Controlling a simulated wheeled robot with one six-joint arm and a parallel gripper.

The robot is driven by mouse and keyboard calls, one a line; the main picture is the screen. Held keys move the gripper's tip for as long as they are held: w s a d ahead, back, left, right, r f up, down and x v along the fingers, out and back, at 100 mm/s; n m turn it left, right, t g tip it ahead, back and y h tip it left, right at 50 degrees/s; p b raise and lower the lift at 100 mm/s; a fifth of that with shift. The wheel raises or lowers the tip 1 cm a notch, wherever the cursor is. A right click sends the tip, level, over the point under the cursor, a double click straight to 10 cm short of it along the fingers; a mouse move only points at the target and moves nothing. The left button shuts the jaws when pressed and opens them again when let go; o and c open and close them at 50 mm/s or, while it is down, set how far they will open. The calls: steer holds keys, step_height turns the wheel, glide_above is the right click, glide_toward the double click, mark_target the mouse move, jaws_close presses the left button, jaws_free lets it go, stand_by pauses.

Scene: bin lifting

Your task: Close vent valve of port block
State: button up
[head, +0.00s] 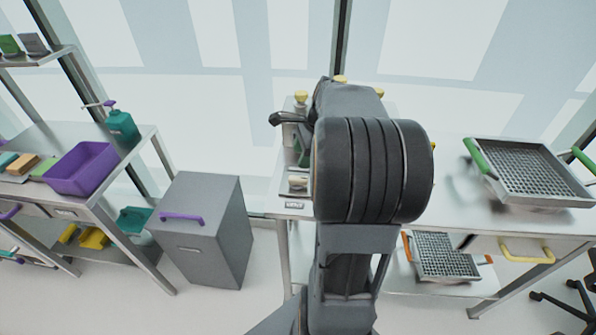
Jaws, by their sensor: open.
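The port block is mostly hidden behind my arm on the bench at the centre. Pale yellow knobs show around the arm: one knob (300,97) tops a post at the left, and others peek out above and to the right. A pale round fitting (297,182) sits low at the left. I cannot tell which of these is the vent valve. The dark tip of my gripper (284,118) seems to show left of the arm, close to the left post. It is open, but its other finger is hidden. Contact cannot be told.
The steel bench (463,218) carries a mesh basket (530,172) with green handles at the right. Another basket (446,256) is on the lower shelf. A grey bin (205,230) with a purple handle stands left on the floor. A purple tub (82,168) is on the left table.

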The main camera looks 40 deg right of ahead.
mark_target(298, 178)
steer(key=d+m, duration=0.4)
steer(key=d, duration=0.1)
steer(key=shift+t+y, duration=0.3)
steer(key=x, duration=1.3)
steer(key=shift+a+f+p, duration=0.1)
steer(key=shift+f+p, duration=0.2)
steer(key=shift+p, duration=0.1)
steer(key=shift+c, duration=0.2)
steer(key=c, duration=0.9)
